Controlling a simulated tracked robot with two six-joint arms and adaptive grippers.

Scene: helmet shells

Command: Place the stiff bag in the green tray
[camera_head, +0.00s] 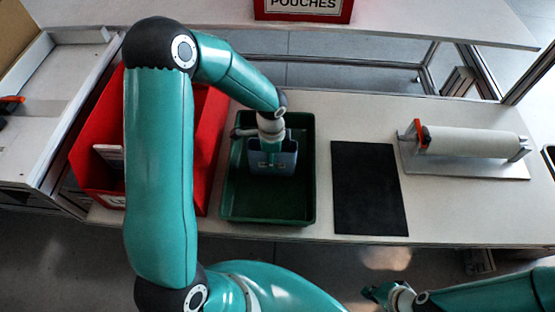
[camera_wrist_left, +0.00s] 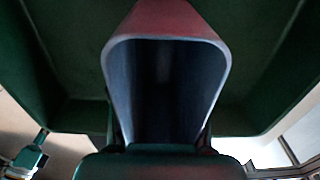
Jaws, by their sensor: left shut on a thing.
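The stiff bag (camera_head: 286,158) is a small blue-grey open-topped pouch. It is inside the outline of the green tray (camera_head: 240,206), towards its back half. My left gripper (camera_head: 271,158) is shut on the bag and partly hides it from above. In the left wrist view the open mouth of the bag (camera_wrist_left: 168,95) faces the camera, with the tray's green walls (camera_wrist_left: 55,75) around it. I cannot tell whether the bag touches the tray floor. My right gripper (camera_head: 378,293) is low at the bottom edge, away from the tray, and its fingers are unclear.
A red bin (camera_head: 205,150) stands left of the tray, partly behind my left arm. A black mat (camera_head: 368,190) lies right of the tray, and a white roll on a metal holder (camera_head: 470,142) is beyond it. A red "POUCHES" sign (camera_head: 303,8) is at the back.

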